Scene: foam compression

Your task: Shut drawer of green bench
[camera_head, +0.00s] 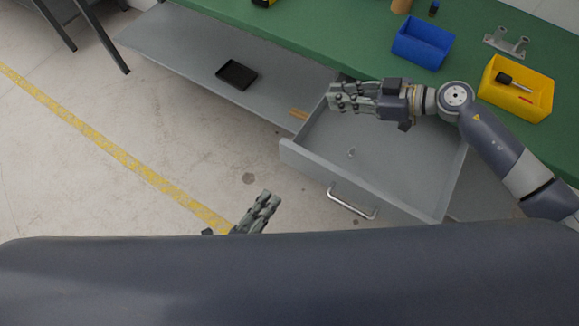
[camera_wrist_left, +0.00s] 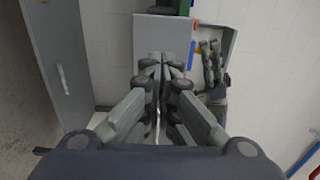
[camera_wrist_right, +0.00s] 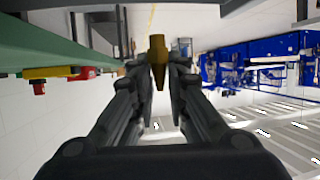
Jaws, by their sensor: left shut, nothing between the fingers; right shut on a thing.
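The grey drawer (camera_head: 385,165) of the green bench (camera_head: 310,35) is pulled out and stands open, with its metal handle (camera_head: 352,202) on the front panel. A small light item (camera_head: 351,152) lies inside. My right gripper (camera_head: 332,97) is over the drawer's back left part, pointing left. It is shut on a brown, tapered thing (camera_wrist_right: 158,58), seen between its fingertips in the right wrist view. My left gripper (camera_head: 272,198) is shut and empty, in front of the drawer and left of the handle, apart from it. Its fingertips touch each other in the left wrist view (camera_wrist_left: 163,62).
A blue bin (camera_head: 423,43) and a yellow bin (camera_head: 516,88) with a black-handled tool stand on the bench top. A black tray (camera_head: 236,75) lies on the grey lower shelf (camera_head: 185,45). The floor left of the drawer is clear.

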